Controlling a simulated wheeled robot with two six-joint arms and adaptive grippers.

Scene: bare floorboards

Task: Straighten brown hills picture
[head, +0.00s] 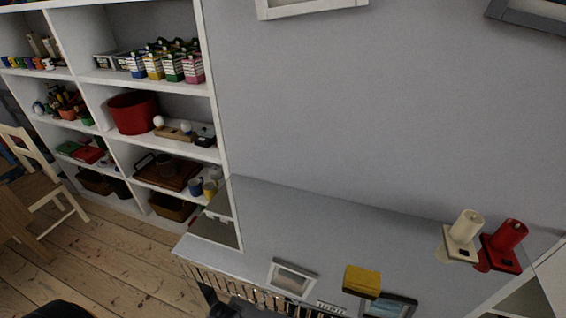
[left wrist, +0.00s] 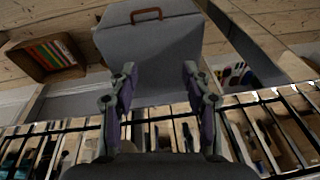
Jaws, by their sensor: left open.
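Two wall frames show only their lower edges at the top of the head view: a white frame (head: 312,9) and a grey frame (head: 530,17); their pictures are cut off. A small white-framed picture (head: 291,279) and a dark-framed picture (head: 389,305) are low in the head view, the latter cut by the bottom edge. I cannot tell which is the brown hills picture. My left gripper (left wrist: 158,88) is open and empty in the left wrist view, its fingers apart in front of a grey case with a brown handle (left wrist: 147,15). My right gripper is not in view.
A white shelf unit (head: 215,130) with toys and baskets stands left. A black railing (left wrist: 60,128) crosses the wrist view. The wall's middle is bare.

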